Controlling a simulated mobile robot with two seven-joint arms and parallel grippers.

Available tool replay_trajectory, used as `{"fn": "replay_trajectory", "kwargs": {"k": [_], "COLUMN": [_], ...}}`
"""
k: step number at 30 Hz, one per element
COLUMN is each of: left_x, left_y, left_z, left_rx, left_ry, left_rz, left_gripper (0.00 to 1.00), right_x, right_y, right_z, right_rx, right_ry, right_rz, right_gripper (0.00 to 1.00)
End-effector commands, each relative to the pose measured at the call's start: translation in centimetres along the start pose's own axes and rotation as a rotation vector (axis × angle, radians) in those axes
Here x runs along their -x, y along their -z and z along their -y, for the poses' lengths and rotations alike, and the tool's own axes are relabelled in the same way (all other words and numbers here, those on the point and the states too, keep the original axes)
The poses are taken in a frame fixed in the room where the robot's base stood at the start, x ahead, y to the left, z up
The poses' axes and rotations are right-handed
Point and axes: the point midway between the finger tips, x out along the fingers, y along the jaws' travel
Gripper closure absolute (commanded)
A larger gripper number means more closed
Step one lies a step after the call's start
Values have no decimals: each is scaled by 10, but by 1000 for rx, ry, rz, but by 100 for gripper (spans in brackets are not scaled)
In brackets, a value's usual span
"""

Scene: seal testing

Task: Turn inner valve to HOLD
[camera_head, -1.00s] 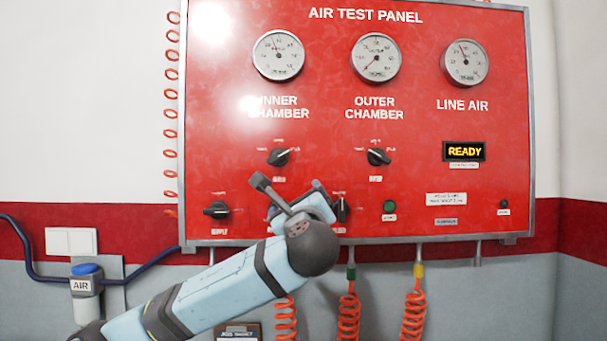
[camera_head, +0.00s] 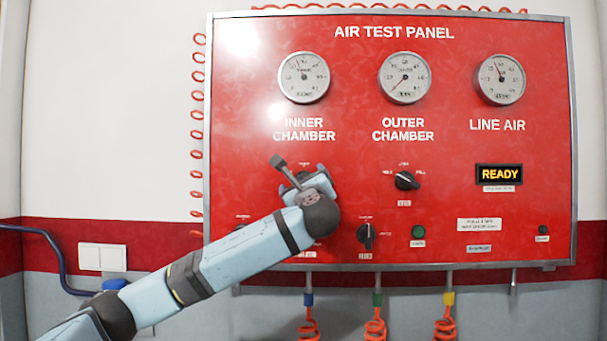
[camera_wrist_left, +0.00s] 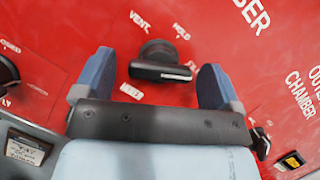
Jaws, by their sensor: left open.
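The inner valve (camera_wrist_left: 157,62) is a black rotary knob on the red panel, with VENT and HOLD lettering beside it in the left wrist view. Its handle points to the right in that view, away from the HOLD label (camera_wrist_left: 181,31). My left gripper (camera_wrist_left: 155,80) is open, with its two blue fingers on either side of the knob. I see no contact, and the remaining gap to the panel is hard to judge. My right gripper is not in view.
The outer valve (camera_head: 406,180) is to the right, with another black knob (camera_head: 365,235) below it. A green button (camera_head: 418,231) and a READY display (camera_head: 499,174) are farther right. Orange coiled hoses (camera_head: 375,325) hang below the panel.

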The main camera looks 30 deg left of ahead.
Motion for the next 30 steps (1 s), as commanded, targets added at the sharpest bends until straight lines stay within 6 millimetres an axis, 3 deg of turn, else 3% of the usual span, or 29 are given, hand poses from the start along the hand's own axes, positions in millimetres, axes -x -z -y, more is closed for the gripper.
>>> {"fn": "replay_trajectory", "kwargs": {"k": [4,13,20,30], "left_x": [-11,-13,-12,-12], "left_y": [0,1,0,2], "left_z": [0,0,0,-1], "left_rx": [-2,0,0,35], "left_ry": [0,1,1,-12], "left_rz": [-1,0,0,0], "left_gripper": [11,11,60,60], "right_x": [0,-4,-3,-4], "right_y": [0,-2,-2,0], "right_z": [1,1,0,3], "right_rx": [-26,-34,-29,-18], "right_ry": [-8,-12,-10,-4], "right_rz": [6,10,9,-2], "right_gripper": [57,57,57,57]}}
